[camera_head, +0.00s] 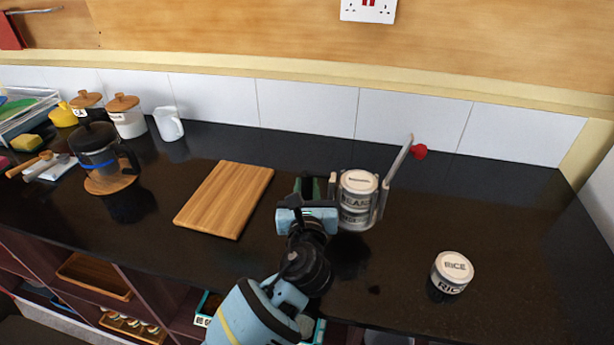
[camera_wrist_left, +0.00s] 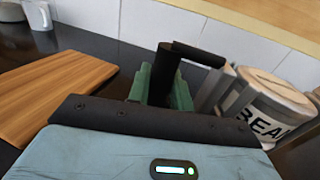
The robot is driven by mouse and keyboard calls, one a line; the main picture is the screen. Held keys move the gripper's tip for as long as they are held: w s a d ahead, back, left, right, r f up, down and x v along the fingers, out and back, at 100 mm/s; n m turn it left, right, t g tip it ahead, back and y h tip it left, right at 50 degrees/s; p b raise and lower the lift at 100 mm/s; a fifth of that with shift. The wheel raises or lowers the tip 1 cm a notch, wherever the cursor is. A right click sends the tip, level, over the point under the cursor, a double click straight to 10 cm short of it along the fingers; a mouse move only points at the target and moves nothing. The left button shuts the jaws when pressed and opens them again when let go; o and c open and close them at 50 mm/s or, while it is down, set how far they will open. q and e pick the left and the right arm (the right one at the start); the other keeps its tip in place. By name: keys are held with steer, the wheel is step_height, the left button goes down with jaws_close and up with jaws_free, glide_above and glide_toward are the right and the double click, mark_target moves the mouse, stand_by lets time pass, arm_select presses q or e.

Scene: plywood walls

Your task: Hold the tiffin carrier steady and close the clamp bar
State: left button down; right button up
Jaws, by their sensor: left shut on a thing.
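The tiffin carrier (camera_head: 358,208) stands upright on the dark counter, with a tin labelled like BEANS (camera_head: 359,182) above another tin in its metal frame. The BEANS tin also shows in the left wrist view (camera_wrist_left: 265,100). The clamp bar (camera_head: 399,160) is up and open, tilted outward on the carrier's right side, with a red knob (camera_head: 419,151) near its top. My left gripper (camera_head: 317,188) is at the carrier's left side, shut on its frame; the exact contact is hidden. My right gripper is not in view.
A RICE tin (camera_head: 452,272) stands apart at front right. A wooden board (camera_head: 226,199) lies left of my arm. A glass press (camera_head: 99,158), white jug (camera_head: 168,124) and lidded jars (camera_head: 126,117) stand farther left. The counter right of the carrier is mostly clear.

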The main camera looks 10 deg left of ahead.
arm_select(q)
steer(key=shift+f, duration=1.3)
steer(key=shift+f, duration=0.1)
steer(key=shift+f, duration=1.15)
steer(key=shift+f, duration=0.2)
steer(key=c, duration=1.9)
jaws_free()
steer(key=shift+s+f, duration=0.1)
steer(key=shift+f, duration=0.05)
jaws_close()
